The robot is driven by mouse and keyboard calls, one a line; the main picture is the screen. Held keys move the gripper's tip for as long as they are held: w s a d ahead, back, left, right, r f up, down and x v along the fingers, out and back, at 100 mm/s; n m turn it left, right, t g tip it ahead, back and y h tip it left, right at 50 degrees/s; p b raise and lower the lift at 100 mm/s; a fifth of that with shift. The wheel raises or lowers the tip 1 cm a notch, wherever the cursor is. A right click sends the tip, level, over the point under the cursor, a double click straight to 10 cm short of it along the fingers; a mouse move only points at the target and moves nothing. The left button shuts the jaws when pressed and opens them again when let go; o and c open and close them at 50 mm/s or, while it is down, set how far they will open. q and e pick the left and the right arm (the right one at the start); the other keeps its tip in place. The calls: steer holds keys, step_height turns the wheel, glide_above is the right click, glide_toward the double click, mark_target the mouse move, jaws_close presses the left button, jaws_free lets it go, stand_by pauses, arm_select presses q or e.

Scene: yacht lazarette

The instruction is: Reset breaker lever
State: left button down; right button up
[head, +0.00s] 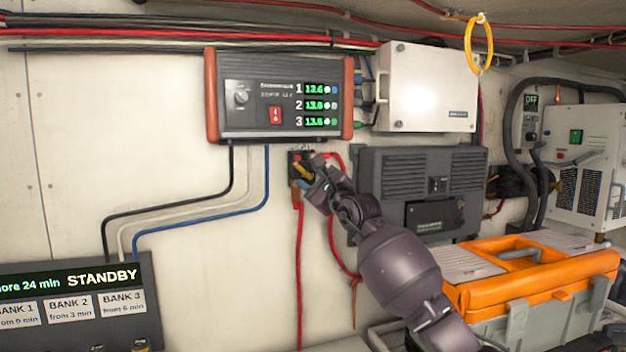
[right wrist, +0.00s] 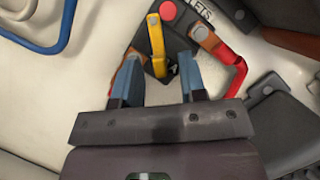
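The yellow breaker lever (right wrist: 156,40) is on a small dark breaker block (head: 295,157) on the wall, below the charger panel. In the head view the lever (head: 303,171) shows just left of my right gripper (head: 315,183). In the right wrist view my right gripper (right wrist: 159,66) is open. Its two blue fingers lie on either side of the lever's lower end, with gaps on both sides. I cannot tell how deep the lever sits between them. A red knob (right wrist: 167,11) and an orange-brown cable lug (right wrist: 206,39) are beside the lever. My left gripper is not in view.
The charger panel (head: 238,131) hangs just above the breaker. Red cables (head: 299,260) run down from it. A dark vented box (head: 380,165) is close on the right, behind my arm. An orange-lidded toolbox (head: 570,270) stands lower right. The wall left of the breaker is mostly clear.

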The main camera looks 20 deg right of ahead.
steer(key=shift+c, duration=0.3)
jaws_close()
